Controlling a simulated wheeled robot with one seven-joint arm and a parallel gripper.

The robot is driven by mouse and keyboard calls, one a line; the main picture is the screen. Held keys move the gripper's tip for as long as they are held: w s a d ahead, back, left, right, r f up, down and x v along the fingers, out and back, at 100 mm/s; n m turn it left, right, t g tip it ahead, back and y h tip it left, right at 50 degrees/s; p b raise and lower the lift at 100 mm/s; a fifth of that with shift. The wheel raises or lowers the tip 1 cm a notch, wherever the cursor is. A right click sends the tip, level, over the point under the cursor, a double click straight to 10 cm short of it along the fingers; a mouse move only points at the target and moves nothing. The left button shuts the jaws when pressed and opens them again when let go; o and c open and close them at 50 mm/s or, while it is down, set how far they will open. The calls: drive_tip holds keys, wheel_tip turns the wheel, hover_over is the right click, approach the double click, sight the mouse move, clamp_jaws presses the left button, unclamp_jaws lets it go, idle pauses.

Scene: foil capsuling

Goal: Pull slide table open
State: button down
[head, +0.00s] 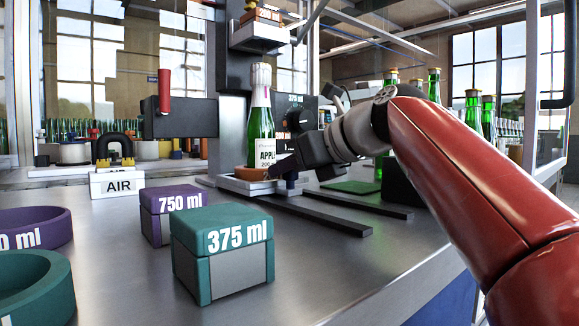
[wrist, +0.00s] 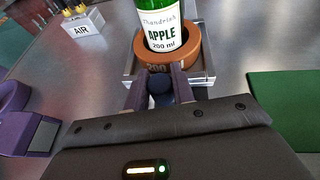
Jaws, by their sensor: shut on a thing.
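My gripper (wrist: 160,80) is shut on a dark round knob (wrist: 160,88) at the plate's near edge. In the head view my gripper (head: 277,172) reaches the plate from the right, and its fingertips are hard to make out.
A teal 375 ml block (head: 222,255) and a purple 750 ml block (head: 168,213) stand on the metal bench. Teal and purple rings lie at the left, and an AIR box (head: 117,184) stands behind. A green mat (wrist: 285,112) lies right of the slide table.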

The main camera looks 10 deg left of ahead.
drive_tip(key=shift+d, duration=0.1)
drive_tip(key=s+d, duration=0.8)
drive_tip(key=d, duration=0.1)
drive_tip(key=s+d+p, duration=0.1)
drive_tip(key=s+d, duration=0.4)
drive_tip(key=shift+d, duration=0.15)
drive_tip(key=c, duration=1.2)
unclamp_jaws()
drive_tip(key=p+v, duration=0.2)
drive_tip(key=v, duration=0.5)
drive_tip(key=shift+s+d+r, duration=0.1)
drive_tip(key=shift+d+r, duration=0.1)
drive_tip(key=shift+d, duration=0.1)
drive_tip(key=shift+s, duration=0.1)
